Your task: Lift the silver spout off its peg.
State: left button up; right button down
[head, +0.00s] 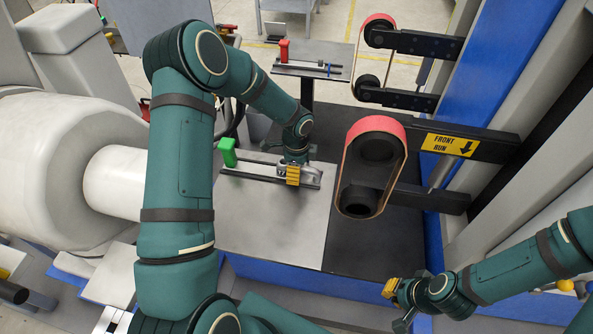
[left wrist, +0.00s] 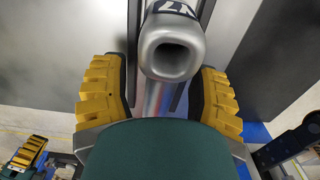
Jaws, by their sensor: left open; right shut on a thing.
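The silver spout (head: 311,176) sits at the right end of the fixture tray (head: 250,176) in the head view. In the left wrist view its hollow square end (left wrist: 172,52) faces me, with a dark marking on top. My left gripper (head: 292,174) is at the spout in the head view. In the left wrist view its yellow-padded fingers (left wrist: 160,92) are open, one on each side below the spout's end, with gaps. The peg is hidden from clear view. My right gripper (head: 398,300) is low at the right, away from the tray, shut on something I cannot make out.
A green block (head: 228,152) stands at the tray's left end. A second fixture with a red block (head: 284,50) is farther back. A red belt roller (head: 375,165) on black brackets stands right of the tray. The grey plate (head: 270,228) in front is clear.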

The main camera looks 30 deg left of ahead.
pick_arm(q)
jog(key=shift+f, duration=0.35)
jog(key=shift+r, duration=0.1)
grip_shut()
notch_tip(320, 180, up, 10)
jog(key=shift+r+p, duration=0.1)
jog(key=shift+p, duration=0.9)
